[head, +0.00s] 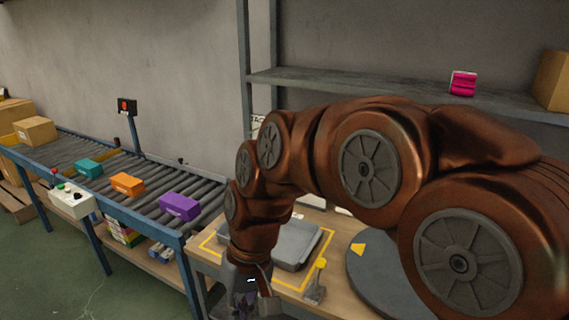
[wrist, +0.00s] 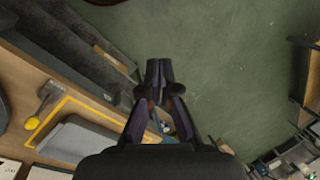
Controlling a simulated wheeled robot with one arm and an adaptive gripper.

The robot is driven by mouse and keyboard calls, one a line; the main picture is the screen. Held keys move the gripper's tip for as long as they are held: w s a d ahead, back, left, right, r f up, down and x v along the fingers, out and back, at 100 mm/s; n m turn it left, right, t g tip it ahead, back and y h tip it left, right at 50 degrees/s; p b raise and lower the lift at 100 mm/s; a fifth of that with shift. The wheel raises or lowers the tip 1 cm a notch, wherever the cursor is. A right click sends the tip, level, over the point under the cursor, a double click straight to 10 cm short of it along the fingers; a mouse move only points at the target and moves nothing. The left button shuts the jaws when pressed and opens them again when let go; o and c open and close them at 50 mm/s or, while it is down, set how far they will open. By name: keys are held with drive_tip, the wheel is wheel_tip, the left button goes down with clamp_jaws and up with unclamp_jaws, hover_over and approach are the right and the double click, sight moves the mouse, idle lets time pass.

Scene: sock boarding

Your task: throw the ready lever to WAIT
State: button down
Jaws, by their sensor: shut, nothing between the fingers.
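The lever (head: 315,285), a grey piece with a yellow knob on top, stands on the wooden table between the grey tray and the round turntable. It also shows in the wrist view (wrist: 47,97), at the left. No READY or WAIT marking is legible on it, so I cannot tell its setting. My gripper (head: 246,308) is low in the head view, left of the lever and apart from it, and partly cut off by the frame edge. In the wrist view its fingers (wrist: 159,70) are together and empty, over the green floor beyond the table edge.
A grey tray (head: 296,246) lies inside a yellow outline on the table. A dark turntable (head: 368,275) with a yellow mark is at the right, partly behind my arm. A roller conveyor (head: 148,178) carries teal, orange and purple boxes. A shelf (head: 400,95) runs behind.

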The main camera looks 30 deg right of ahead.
drive_tip(key=w+d+r+m+t+y, duration=0.1)
drive_tip(key=w+r+y, duration=0.1)
drive_tip(key=w, duration=0.6)
drive_tip(key=w+r+m+t+y, duration=0.1)
drive_tip(key=w+r+y, duration=0.15)
drive_tip(key=w, duration=0.55)
drive_tip(key=w+d+r+m+t+y+b, duration=0.1)
drive_tip(key=w+d+r+m+t, duration=0.2)
drive_tip(key=w+d, duration=0.7)
drive_tip(key=w+d+f+m+t, duration=0.1)
drive_tip(key=w+d+m+t, duration=0.1)
drive_tip(key=w+d, duration=0.45)
drive_tip(key=w+d+f+m+t, duration=0.15)
drive_tip(key=w+d, duration=0.25)
drive_tip(key=d, duration=0.5)
drive_tip(key=d+f+m+t+h, duration=0.2)
drive_tip(key=d+m+t, duration=0.1)
drive_tip(key=d, duration=1.5)
drive_tip(key=shift+d+f+t+b, duration=0.15)
drive_tip(key=shift+f+t+b, duration=0.1)
drive_tip(key=shift+t+b, duration=0.2)
drive_tip(key=shift+w+h, duration=0.25)
drive_tip(key=shift+h, duration=0.1)
drive_tip(key=p+x, duration=0.4)
drive_tip(key=x, duration=0.9)
drive_tip(key=shift+w+a+r, duration=0.25)
drive_tip(key=shift+w+a, duration=0.05)
drive_tip(key=shift+w, duration=0.15)
